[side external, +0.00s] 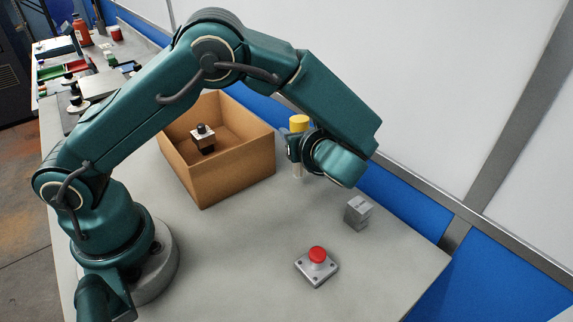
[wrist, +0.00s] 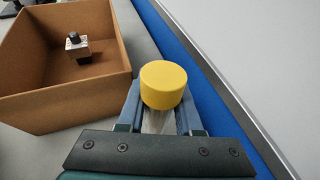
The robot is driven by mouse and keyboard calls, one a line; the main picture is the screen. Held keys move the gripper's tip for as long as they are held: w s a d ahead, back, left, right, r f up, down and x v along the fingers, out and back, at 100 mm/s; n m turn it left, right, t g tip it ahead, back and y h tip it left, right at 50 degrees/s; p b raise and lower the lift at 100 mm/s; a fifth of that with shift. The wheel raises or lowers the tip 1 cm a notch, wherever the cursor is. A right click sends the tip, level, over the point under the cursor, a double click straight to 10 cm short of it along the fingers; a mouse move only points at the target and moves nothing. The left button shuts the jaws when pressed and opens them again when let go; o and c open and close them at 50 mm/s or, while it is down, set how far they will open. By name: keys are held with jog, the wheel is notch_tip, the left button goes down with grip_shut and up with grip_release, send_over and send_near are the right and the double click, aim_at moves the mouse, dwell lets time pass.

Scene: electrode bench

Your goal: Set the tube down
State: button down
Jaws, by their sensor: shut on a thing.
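The tube has a yellow cap (side external: 299,122) and a pale, clear body (side external: 298,170) that shows below my gripper in the side view. My gripper (side external: 296,148) is shut on the tube, which stands upright between the fingers. In the wrist view the yellow cap (wrist: 162,84) sits above the two blue-grey fingers, with a bit of the clear body under it. The tube's lower end is close to the bench top; I cannot tell whether it touches.
An open cardboard box (side external: 230,165) stands left of my gripper, with a small black-and-white device (side external: 203,138) inside. A grey block (side external: 358,212) and a red push button (side external: 317,255) are on the bench to the right.

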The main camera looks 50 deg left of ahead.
jog(key=shift+f, duration=1.35)
jog(key=shift+f, duration=0.1)
jog(key=c, duration=0.8)
grip_release()
jog(key=shift+c, duration=0.2)
